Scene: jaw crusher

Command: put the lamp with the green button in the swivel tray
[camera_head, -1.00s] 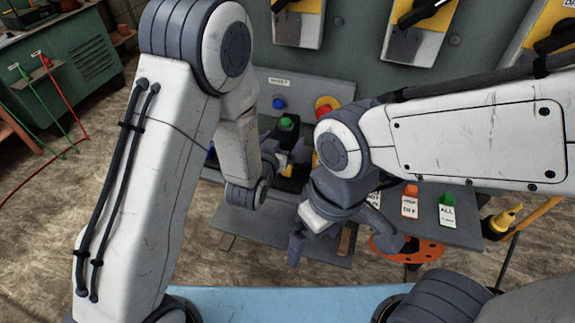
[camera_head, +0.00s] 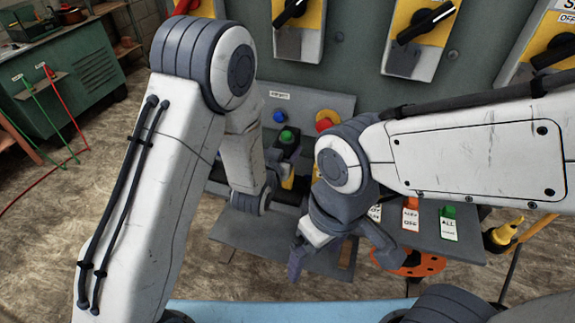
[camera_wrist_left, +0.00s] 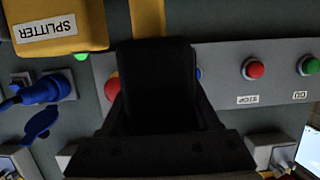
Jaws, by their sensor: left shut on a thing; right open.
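The lamp with the green button (camera_head: 287,137) is a dark body with a green top in front of the grey panel in the head view. My left gripper (camera_head: 278,178) is by the lamp, largely hidden behind my own arm. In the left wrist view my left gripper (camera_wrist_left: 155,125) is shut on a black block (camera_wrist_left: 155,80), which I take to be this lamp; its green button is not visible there. My right gripper (camera_head: 340,256) is open and empty, lower and to the right. An orange disc with holes (camera_head: 427,266) lies beyond it; I cannot tell whether this is the swivel tray.
The panel holds a blue button (camera_head: 279,116) and a red mushroom button (camera_head: 325,122). Yellow switch boxes (camera_head: 420,30) hang above. A grey plate (camera_head: 250,238) is below the grippers. Tagged orange (camera_head: 411,203) and green (camera_head: 448,212) pieces stand at right, near a yellow tool (camera_head: 503,230).

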